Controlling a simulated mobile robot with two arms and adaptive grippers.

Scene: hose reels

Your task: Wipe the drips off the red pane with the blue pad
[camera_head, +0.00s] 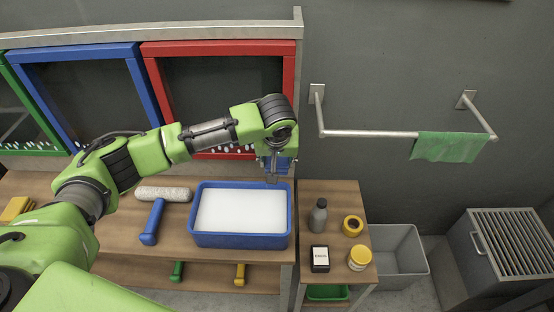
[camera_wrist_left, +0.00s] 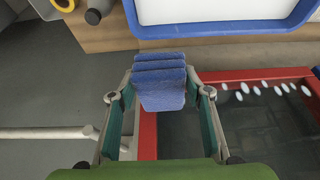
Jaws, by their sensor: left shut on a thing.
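The red pane (camera_head: 290,75) is a red-framed dark window, rightmost of a row on the back wall. White drips (camera_head: 217,152) lie in a row along its lower part, partly behind my arm. In the left wrist view the red frame (camera_wrist_left: 148,138) and the drips (camera_wrist_left: 268,88) show too; the drips are right of the pad. My left gripper (camera_head: 274,178) is in front of the pane's lower right corner. It is shut on the blue pad (camera_wrist_left: 160,85), whose ribbed folds stick out between the fingers. I cannot tell whether the pad touches the pane. My right gripper is out of view.
A blue tub (camera_head: 198,238) with a white filling stands on the bench below the gripper. A roller (camera_head: 165,194) with a blue handle lies left of it. A small table (camera_head: 330,192) holds a bottle and jars. A rail (camera_head: 370,134) with a green cloth (camera_head: 448,147) juts out at right.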

